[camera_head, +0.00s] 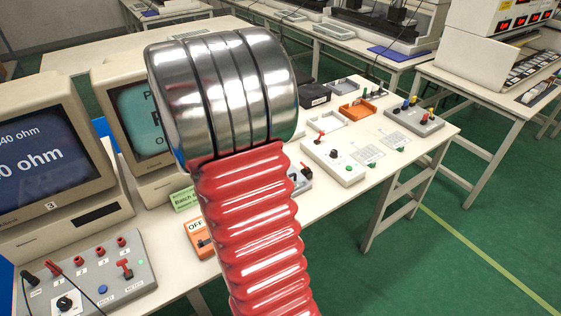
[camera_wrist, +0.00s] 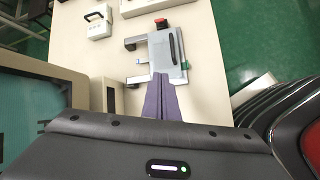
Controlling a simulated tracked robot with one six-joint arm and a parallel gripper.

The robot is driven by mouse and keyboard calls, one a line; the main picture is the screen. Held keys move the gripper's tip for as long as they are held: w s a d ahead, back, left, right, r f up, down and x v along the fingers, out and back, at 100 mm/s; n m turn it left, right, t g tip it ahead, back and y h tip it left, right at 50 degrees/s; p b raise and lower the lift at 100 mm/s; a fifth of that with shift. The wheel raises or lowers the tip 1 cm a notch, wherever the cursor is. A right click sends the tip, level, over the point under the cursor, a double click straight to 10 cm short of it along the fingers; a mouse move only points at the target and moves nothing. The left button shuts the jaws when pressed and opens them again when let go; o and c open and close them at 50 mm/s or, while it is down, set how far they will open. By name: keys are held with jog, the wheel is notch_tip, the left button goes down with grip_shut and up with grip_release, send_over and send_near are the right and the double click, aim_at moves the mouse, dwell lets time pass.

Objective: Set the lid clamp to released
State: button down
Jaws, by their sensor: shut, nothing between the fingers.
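In the wrist view, my gripper (camera_wrist: 162,76) shows as two purple fingers shut together with nothing between them. The tips overlap the lower edge of a grey box with a lid (camera_wrist: 162,52); I cannot tell whether they touch it. A dark bar-like handle (camera_wrist: 172,45) lies along the box's right part. A red knob (camera_wrist: 161,22) sits at its far end. A small blue piece (camera_wrist: 138,62) and grey brackets (camera_wrist: 136,43) stick out on its left side. I cannot tell which part is the clamp or its setting. In the head view my arm hides the gripper.
In the head view, a white panel with a red lever (camera_head: 346,171), an orange tray (camera_head: 357,111) and a grey panel with coloured knobs (camera_head: 412,124) stand to the right. An orange box marked OFF (camera_head: 200,240) and a monitor (camera_head: 45,145) stand left. The wrist view shows bare tabletop (camera_wrist: 205,80) right of the grey box.

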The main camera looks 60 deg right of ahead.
aim_at(305, 166)
jog(key=s+d+f+n+g, duration=0.2)
jog(key=d+f, duration=0.6)
jog(key=d, duration=0.4)
jog(key=shift+s+n+h, duration=0.3)
jog(key=shift+s+n, duration=0.5)
jog(key=shift+s, duration=0.25)
jog(key=shift+d, duration=0.1)
jog(key=x, duration=1)
jog(key=shift+w, duration=0.1)
